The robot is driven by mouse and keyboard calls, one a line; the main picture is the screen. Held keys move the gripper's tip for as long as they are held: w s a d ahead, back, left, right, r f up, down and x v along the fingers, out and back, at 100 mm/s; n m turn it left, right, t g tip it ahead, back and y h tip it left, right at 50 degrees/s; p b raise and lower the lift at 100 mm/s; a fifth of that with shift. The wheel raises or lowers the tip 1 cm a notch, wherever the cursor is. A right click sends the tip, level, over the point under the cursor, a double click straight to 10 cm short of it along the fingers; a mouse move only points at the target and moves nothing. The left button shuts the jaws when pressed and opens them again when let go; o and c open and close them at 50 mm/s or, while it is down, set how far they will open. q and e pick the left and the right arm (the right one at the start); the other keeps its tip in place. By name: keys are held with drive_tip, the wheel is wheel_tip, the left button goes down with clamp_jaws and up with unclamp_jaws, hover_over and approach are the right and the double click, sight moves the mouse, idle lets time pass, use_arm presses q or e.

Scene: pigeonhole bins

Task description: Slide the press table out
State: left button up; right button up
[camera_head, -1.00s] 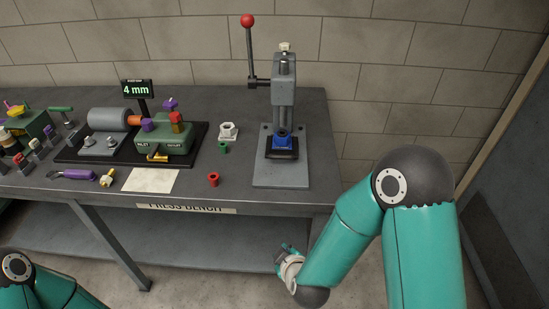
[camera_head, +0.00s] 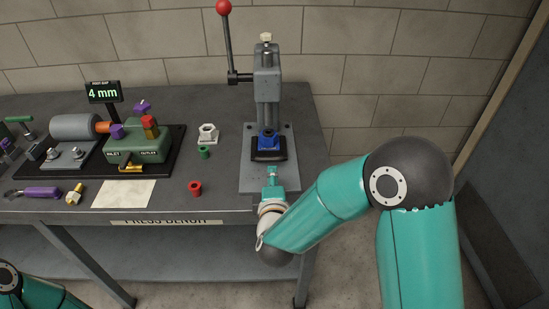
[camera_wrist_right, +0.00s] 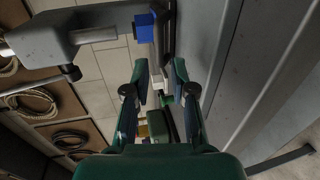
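The grey press (camera_head: 266,85) stands on the bench with its red-ball lever up at the left. The black press table (camera_head: 283,154) sits on the press base plate with a blue block (camera_head: 268,141) on it. The blue block also shows in the right wrist view (camera_wrist_right: 145,27). My right gripper (camera_head: 271,170) is low at the front of the base plate, just in front of the press table. In the right wrist view its two fingers (camera_wrist_right: 160,68) stand apart with nothing held between them. Whether they touch the press table is unclear. My left gripper is out of view.
Left of the press are a white hex nut (camera_head: 208,134), a green bushing (camera_head: 204,153), a red bushing (camera_head: 195,188) and a green valve block (camera_head: 137,148). A paper sheet (camera_head: 123,194) lies near the front edge. The wall is behind the bench.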

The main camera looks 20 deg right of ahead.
sight(271, 159)
drive_tip(key=p+x, duration=0.1)
drive_tip(key=x, duration=0.8)
drive_tip(key=shift+s, duration=0.1)
clamp_jaws()
drive_tip(key=shift+f, duration=0.1)
